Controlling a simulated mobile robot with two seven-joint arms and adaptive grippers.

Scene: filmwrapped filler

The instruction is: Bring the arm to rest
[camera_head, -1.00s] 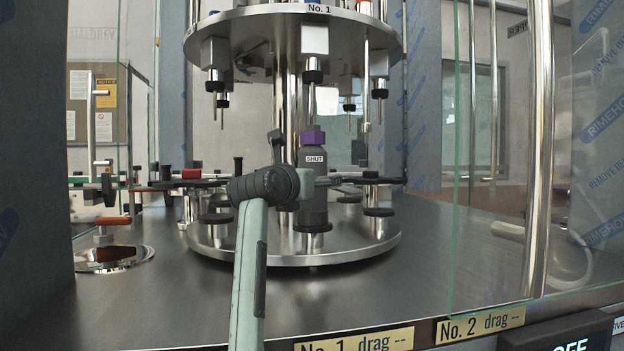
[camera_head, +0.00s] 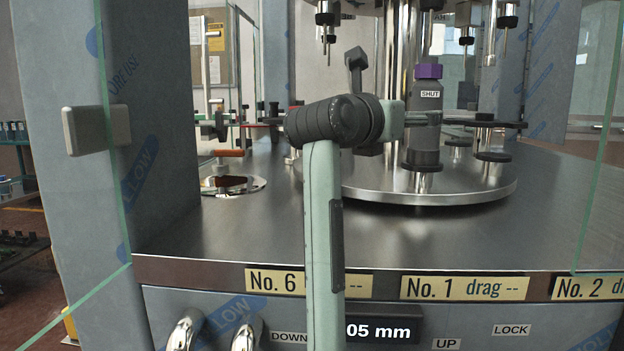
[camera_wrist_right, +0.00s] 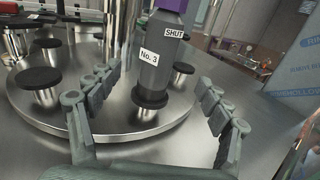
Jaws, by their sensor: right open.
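A dark grey bottle (camera_head: 426,115) with a purple cap and a "SHUT" label stands upright on a black pad of the round metal turntable (camera_head: 440,190). In the right wrist view the bottle (camera_wrist_right: 162,70) also shows a "No. 3" label. My right arm rises from the bottom of the head view, its wrist left of the bottle. In the right wrist view my right gripper (camera_wrist_right: 160,85) is open, its fingers spread wide, one on each side of the bottle in the picture, with gaps showing. My left gripper is out of view.
Nozzles (camera_head: 325,25) hang above the turntable. A grey post (camera_head: 135,110) with a block handle stands at left, beside clear glass panels. A red-handled fitting (camera_head: 230,153) is at left on the deck. The steel deck (camera_head: 240,235) in front is bare.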

